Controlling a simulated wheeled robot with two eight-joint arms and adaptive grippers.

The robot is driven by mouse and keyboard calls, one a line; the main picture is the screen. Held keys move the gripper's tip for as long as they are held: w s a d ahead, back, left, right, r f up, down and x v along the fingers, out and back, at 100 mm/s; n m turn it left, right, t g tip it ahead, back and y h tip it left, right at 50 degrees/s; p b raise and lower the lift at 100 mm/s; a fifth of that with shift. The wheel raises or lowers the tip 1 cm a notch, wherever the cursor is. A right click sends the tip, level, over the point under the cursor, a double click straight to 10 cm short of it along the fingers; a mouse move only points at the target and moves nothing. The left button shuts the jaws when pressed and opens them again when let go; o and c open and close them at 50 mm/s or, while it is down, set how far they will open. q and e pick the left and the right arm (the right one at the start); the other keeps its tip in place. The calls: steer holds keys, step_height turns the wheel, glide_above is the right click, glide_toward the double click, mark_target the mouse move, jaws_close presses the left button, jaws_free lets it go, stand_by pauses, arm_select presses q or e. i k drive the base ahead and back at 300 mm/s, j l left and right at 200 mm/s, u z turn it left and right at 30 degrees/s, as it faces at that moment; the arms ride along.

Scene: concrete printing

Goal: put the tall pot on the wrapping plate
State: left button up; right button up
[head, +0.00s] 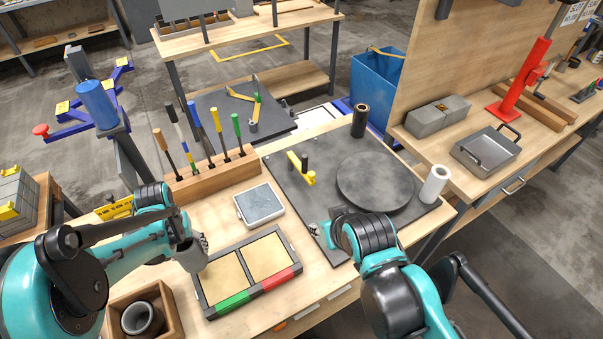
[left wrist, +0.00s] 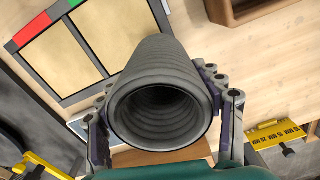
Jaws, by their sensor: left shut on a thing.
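The tall pot (left wrist: 160,62) is a grey ribbed cylinder, its open mouth facing the camera in the left wrist view. My left gripper (left wrist: 163,105) is shut on it, with fingers on both sides. In the head view the pot (head: 196,256) shows partly below the left gripper (head: 187,243), beside the two-part tray; I cannot tell whether it touches the table. A round dark disc (head: 375,182), which looks like the wrapping plate, lies empty on a dark board at the right. My right gripper (head: 322,230) is by the board's front edge, its jaws mostly hidden.
The two-part tray (head: 205,296) has green and red front labels. A wooden box (head: 172,310) holds another pot. A grey scale (head: 259,204) and a tool rack (head: 210,177) stand behind. A white roll (head: 434,184) and black roll (head: 360,120) flank the disc.

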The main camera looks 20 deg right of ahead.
mark_target(376, 179)
steer(key=k+l+z, duration=0.15)
steer(key=l+z, duration=0.9)
steer(key=l, duration=0.2)
steer(key=i+l+z, duration=0.2)
steer(key=i, duration=0.8)
